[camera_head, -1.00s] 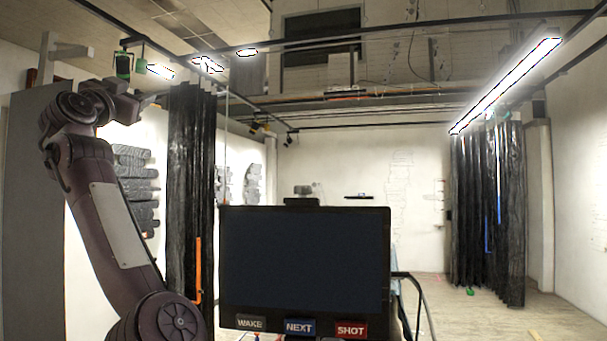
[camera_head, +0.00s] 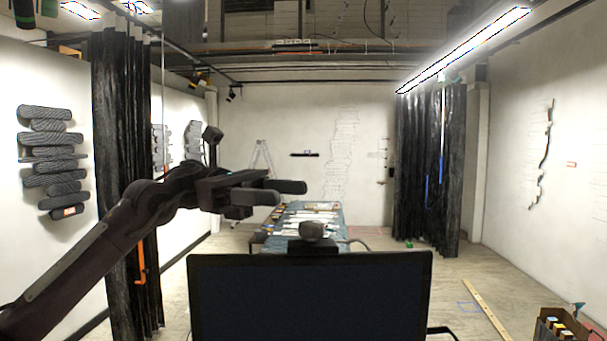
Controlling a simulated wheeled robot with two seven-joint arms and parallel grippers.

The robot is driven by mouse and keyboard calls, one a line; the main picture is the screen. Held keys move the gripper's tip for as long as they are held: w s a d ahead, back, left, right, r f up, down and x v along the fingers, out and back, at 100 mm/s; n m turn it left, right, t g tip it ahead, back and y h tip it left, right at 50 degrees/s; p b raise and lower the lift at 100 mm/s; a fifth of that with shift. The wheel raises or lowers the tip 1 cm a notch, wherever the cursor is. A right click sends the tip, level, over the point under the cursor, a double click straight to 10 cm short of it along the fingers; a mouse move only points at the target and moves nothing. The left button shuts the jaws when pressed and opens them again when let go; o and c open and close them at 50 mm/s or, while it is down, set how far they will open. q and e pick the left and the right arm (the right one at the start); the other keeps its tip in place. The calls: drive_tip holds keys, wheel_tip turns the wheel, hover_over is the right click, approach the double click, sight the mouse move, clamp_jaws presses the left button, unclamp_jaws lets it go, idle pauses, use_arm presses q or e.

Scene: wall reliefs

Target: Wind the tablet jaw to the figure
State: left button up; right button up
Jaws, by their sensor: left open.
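The tablet (camera_head: 310,300) stands upright at bottom centre with a dark, blank screen facing me. Its lower edge is cut off by the frame. A rounded grey part (camera_head: 312,232) sits on a dark block at the middle of its top edge; I cannot tell whether this is the jaw. My left gripper (camera_head: 286,193) reaches in from the left and points right, with its two dark fingers apart and nothing between them. In the picture it lies above the tablet's top edge, apart from the grey part. I cannot pick out the figure. My right gripper is not in view.
A long table (camera_head: 330,215) with several items stands behind the tablet. Dark curtains hang at left (camera_head: 120,180) and right (camera_head: 425,160). A relief of stacked dark slabs (camera_head: 52,160) is on the left wall. A box (camera_head: 560,325) stands at lower right. The right floor is mostly clear.

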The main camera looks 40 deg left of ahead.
sight(303, 224)
use_arm(q)
drive_tip(key=d+f, duration=0.1)
drive_tip(key=d, duration=0.1)
drive_tip(key=s+d+f+g, duration=0.1)
drive_tip(key=d, duration=0.1)
drive_tip(key=d+f+g, duration=0.1)
drive_tip(key=d, duration=0.1)
drive_tip(key=shift+s+d+f, duration=0.1)
drive_tip(key=shift+s+d, duration=0.15)
drive_tip(key=shift+d, duration=0.35)
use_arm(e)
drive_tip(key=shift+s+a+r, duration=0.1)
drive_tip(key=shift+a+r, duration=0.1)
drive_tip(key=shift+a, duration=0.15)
use_arm(q)
drive_tip(key=shift+a, duration=0.1)
